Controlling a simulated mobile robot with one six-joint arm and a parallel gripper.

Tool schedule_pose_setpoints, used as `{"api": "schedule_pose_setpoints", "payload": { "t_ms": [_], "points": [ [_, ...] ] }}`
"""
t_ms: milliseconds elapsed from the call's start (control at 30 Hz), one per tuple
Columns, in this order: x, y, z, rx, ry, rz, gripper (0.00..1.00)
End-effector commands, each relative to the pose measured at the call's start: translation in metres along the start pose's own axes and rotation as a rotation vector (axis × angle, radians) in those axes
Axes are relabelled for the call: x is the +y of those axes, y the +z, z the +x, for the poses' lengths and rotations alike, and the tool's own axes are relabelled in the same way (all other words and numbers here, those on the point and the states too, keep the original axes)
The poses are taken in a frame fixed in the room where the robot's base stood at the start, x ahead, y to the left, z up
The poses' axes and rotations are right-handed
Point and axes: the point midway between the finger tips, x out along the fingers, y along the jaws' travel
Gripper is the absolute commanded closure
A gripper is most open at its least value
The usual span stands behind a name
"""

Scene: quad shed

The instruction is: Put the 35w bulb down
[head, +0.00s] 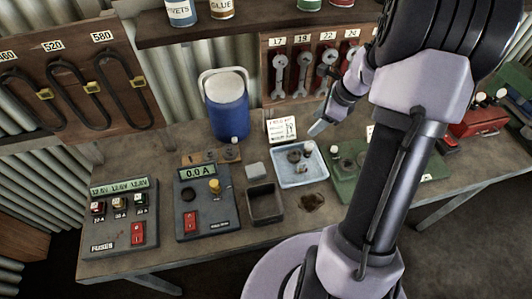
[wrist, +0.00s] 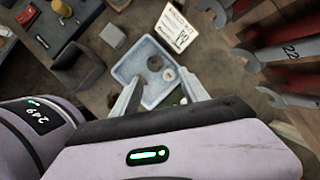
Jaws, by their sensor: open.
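My gripper (head: 318,126) is above the back of the bench, over the far side of a pale blue tray (head: 303,182). In the wrist view my gripper (wrist: 162,95) has its two fingers spread, with the tray (wrist: 124,72) below and nothing visibly held between them. Small pale bulb-like pieces show: one at the tray's back right (head: 309,146), one at the green board's left edge (head: 335,150), and one on a wooden block (head: 234,140). No wattage is readable, so I cannot tell which is the 35w bulb. Dark round parts (head: 294,156) lie in the tray.
A white card (head: 282,129) stands behind the tray. A blue cooler (head: 226,105) stands at the back, left of my gripper. Wrenches (head: 303,72) hang behind. An open dark box (head: 265,203) and a meter box (head: 206,203) stand left. My arm hides part of the green board (head: 347,185).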

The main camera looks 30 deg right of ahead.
Motion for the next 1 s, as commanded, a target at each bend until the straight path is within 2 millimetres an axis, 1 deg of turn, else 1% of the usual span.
{"api": "schedule_pose_setpoints", "payload": {
  "t_ms": [33,67,100,167,200,233,267,300,400,500,533,600,833,867,933,967,1000],
  "points": [
    [0.018,0.042,-0.027,0.003,-0.017,-0.186,0.48],
    [0.036,0.067,-0.042,0.006,-0.023,-0.322,0.48],
    [0.064,0.098,-0.064,0.011,-0.033,-0.517,0.48],
    [0.112,0.135,-0.093,0.018,-0.053,-0.813,0.48],
    [0.146,0.151,-0.111,0.023,-0.069,-1.009,0.48],
    [0.171,0.160,-0.122,0.027,-0.083,-1.152,0.48],
    [0.195,0.166,-0.132,0.031,-0.098,-1.287,0.48],
    [0.224,0.169,-0.142,0.036,-0.119,-1.454,0.48],
    [0.275,0.164,-0.157,0.049,-0.166,-1.772,0.48],
    [0.300,0.157,-0.161,0.060,-0.198,-1.942,0.48],
    [0.303,0.156,-0.162,0.062,-0.203,-1.970,0.48],
    [0.306,0.154,-0.162,0.065,-0.206,-1.997,0.48],
    [0.306,0.154,-0.160,0.065,-0.206,-1.994,0.48],
    [0.306,0.153,-0.157,0.065,-0.207,-1.993,0.48],
    [0.308,0.147,-0.142,0.065,-0.207,-1.993,0.48],
    [0.309,0.143,-0.132,0.065,-0.207,-1.992,0.48],
    [0.310,0.137,-0.117,0.065,-0.207,-1.992,0.48]
  ]
}}
